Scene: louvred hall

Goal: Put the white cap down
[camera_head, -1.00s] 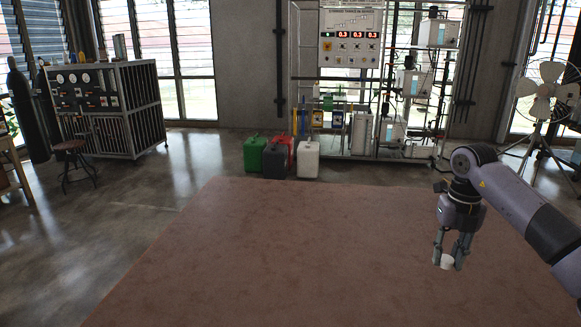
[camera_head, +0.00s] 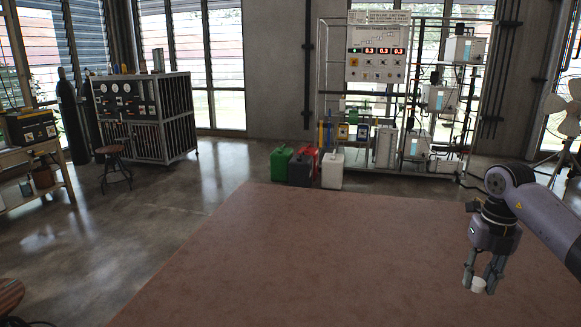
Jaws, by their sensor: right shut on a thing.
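The white cap (camera_head: 478,285) is a small pale piece at the lower right of the head view. My right gripper (camera_head: 482,282) points down and is shut on it, with a finger on each side. The cap is held in the air over the reddish-brown carpet (camera_head: 330,250). My left gripper is not in view.
Several jerrycans, among them a white one (camera_head: 332,170) and a green one (camera_head: 281,160), stand beyond the carpet. Behind them is a metal equipment rack (camera_head: 400,170). A stool (camera_head: 114,154) and a workbench (camera_head: 30,155) stand at the left. The carpet is bare.

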